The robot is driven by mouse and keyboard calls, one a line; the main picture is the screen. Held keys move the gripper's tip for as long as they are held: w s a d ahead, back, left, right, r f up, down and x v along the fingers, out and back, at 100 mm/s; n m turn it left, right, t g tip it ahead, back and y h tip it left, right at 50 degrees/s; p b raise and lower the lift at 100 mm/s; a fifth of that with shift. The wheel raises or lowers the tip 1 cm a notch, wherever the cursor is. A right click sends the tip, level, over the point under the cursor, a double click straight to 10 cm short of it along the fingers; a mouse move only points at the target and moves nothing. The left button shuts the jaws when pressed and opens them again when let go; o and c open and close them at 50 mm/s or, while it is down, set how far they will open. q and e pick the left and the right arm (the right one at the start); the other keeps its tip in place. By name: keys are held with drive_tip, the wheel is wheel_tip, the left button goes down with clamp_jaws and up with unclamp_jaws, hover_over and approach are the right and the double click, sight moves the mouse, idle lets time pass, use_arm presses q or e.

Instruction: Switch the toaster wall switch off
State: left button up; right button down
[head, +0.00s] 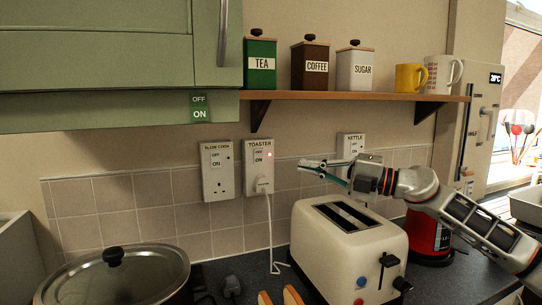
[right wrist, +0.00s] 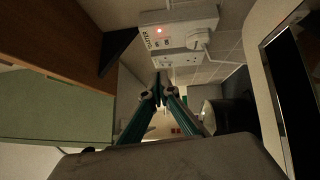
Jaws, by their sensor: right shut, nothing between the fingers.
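The white wall plate labelled TOASTER (head: 260,173) is on the wall left of centre, with OFF and ON marks and a small red light lit at its upper right. A white plug with a cord sits in its lower part. My right gripper (head: 303,165) is shut and empty, pointing left, to the right of the plate and apart from it in the picture. In the right wrist view the toaster plate (right wrist: 178,30) shows at the top with its red light lit, beyond the fingertips (right wrist: 157,82). My left gripper is not in view.
Similar plates labelled SLOW COOK (head: 217,180) and KETTLE (head: 350,145) flank it. A cream toaster (head: 345,250) stands below my right arm. A lidded pot (head: 115,275) is at lower left. A shelf (head: 360,96) with canisters and mugs runs above.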

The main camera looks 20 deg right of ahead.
sight(258, 152)
drive_tip(key=x, duration=0.4)
drive_tip(key=w+d+x, duration=0.1)
drive_tip(key=x, duration=0.6)
drive_tip(key=shift+w+d+r, duration=0.1)
drive_tip(key=shift+w+d, duration=0.05)
drive_tip(key=shift+w, duration=0.6)
use_arm(q)
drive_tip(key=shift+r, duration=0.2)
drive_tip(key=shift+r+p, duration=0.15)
drive_tip(key=shift+p, duration=0.2)
use_arm(e)
drive_tip(key=shift+d+r, duration=0.1)
drive_tip(key=shift+r, duration=0.05)
